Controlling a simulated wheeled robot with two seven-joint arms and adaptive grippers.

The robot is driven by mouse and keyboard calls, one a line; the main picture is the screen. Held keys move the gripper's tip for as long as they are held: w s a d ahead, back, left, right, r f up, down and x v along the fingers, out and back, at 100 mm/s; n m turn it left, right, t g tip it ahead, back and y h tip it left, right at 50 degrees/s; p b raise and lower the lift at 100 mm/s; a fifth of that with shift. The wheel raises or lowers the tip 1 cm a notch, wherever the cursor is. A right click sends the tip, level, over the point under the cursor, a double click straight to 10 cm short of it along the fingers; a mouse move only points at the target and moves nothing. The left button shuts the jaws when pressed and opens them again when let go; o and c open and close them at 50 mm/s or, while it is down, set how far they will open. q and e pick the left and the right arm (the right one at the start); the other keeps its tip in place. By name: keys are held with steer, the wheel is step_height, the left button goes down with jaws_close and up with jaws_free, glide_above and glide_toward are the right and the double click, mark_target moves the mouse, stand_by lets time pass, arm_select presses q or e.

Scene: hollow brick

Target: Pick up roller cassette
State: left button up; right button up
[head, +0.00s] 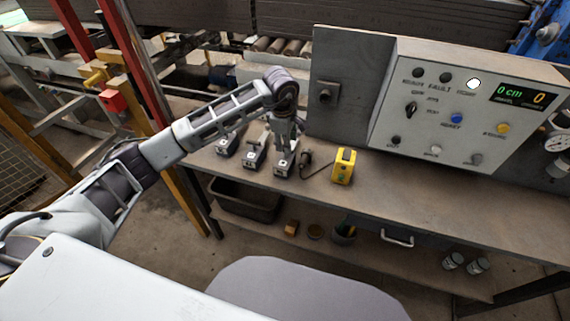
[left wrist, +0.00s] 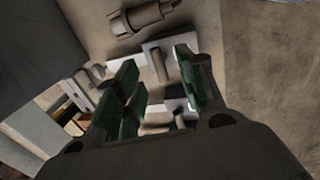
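Three grey roller cassettes stand in a row on the workbench in the head view: a left one (head: 228,146), a middle one (head: 256,158) and a right one (head: 283,165). My left gripper (head: 286,146) points down over the right cassette, and its fingertips are hard to make out there. In the left wrist view, the green-padded fingers (left wrist: 160,88) are apart. A pale cassette with an upright handle (left wrist: 158,62) shows between and beyond them. Another pale part (left wrist: 168,115) lies lower between the fingers. I cannot tell whether the fingers touch either. My right gripper is not in view.
A control panel (head: 455,110) stands behind. A black bin (head: 245,200) is below the bench.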

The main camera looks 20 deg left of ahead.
arm_select(q)
steer(key=shift+f, duration=0.6)
steer(key=shift+w, duration=0.1)
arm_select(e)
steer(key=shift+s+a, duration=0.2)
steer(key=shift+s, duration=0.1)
arm_select(q)
steer(key=shift+f, duration=0.1)
steer(key=shift+w+f+p, duration=0.2)
steer(key=shift+w+f, duration=0.05)
steer(key=shift+f, duration=0.65)
steer(key=shift+w+f+p, duration=0.2)
steer(key=shift+w+f, duration=0.05)
steer(key=shift+f, duration=0.65)
steer(key=shift+w+f, duration=0.1)
steer(key=shift+f, duration=0.55)
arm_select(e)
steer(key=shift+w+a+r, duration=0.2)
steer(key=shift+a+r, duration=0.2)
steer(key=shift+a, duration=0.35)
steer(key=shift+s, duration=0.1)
